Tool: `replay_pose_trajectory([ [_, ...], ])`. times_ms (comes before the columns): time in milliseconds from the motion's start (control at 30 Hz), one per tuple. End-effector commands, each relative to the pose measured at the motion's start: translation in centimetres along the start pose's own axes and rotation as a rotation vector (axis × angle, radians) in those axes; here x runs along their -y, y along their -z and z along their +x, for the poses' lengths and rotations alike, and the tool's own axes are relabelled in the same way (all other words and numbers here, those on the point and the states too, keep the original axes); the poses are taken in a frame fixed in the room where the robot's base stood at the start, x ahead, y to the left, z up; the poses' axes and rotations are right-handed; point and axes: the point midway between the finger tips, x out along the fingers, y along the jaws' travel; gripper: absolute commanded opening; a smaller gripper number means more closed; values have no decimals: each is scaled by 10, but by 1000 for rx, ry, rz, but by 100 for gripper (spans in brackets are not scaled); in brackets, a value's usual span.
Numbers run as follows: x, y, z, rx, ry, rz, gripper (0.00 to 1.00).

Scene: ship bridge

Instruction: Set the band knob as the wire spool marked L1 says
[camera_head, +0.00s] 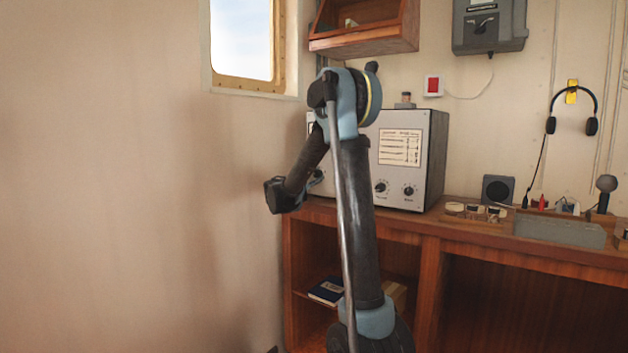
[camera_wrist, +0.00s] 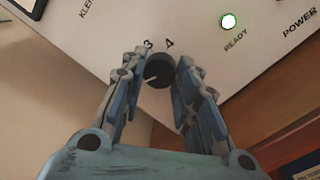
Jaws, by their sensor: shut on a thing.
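In the wrist view my gripper (camera_wrist: 160,64) is shut on a dark round knob (camera_wrist: 158,75) on a pale panel, one finger at each side. A white mark on the knob points to the lower left in the picture. The numbers 3 and 4 show beside the knob; its name label is not in sight. In the head view my arm hides this part of the grey radio set (camera_head: 426,160). Several small round things that may be wire spools (camera_head: 455,208) lie on the desk right of the set. I cannot read any L1 mark.
A lit READY lamp (camera_wrist: 228,21) and a POWER label are on the panel. Two other knobs (camera_head: 381,187) and a printed chart (camera_head: 400,147) are on the set's front. The speaker (camera_head: 498,189) and microphone (camera_head: 606,186) stand on the desk (camera_head: 470,243). A wall is close on the left.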

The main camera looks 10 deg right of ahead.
Motion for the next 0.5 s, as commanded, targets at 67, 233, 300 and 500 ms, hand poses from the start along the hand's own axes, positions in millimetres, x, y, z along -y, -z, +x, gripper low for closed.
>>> replay_pose_trajectory([
  [67,3,1,-1,-3,5,3,5],
  [233,2,1,-1,-3,5,3,50],
  [300,2,0,0,-2,4,3,50],
  [500,1,0,0,-1,2,2,50],
])
